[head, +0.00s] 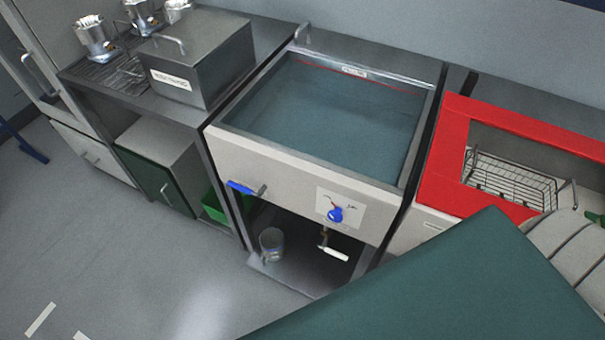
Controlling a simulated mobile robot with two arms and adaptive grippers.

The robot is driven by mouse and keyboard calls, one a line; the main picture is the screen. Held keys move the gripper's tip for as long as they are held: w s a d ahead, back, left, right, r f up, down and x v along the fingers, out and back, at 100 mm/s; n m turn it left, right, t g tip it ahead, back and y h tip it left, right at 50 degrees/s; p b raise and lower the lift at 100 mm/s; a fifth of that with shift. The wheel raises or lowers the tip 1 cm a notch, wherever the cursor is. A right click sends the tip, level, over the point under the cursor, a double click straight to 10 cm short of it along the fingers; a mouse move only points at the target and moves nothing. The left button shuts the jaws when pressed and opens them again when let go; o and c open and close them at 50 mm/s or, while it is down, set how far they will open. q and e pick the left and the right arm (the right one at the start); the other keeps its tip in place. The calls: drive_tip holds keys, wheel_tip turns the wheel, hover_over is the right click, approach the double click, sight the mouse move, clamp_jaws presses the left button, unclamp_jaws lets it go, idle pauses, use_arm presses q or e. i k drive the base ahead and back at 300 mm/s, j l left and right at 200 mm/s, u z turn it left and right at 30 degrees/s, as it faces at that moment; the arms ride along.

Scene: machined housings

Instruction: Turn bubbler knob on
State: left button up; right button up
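A blue knob (335,214) sits on a white plate (350,203) with small markings, on the front panel of a water-filled tank (290,170). The knob's label is too small to read, so I cannot tell its setting. A blue-handled lever (245,188) is on the same panel, to the left of the knob. Neither of my grippers shows in the head view.
A red-rimmed basin (447,160) with a wire basket (510,180) adjoins the tank on the right. A large dark green surface (450,290) covers the lower right. Below the tank, a clear container (271,243) stands on a shelf.

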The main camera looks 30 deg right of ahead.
sight(335, 217)
drive_tip(key=k+l+z, duration=0.1)
drive_tip(key=z, duration=0.25)
drive_tip(key=l+z, duration=0.4)
drive_tip(key=j, duration=0.1)
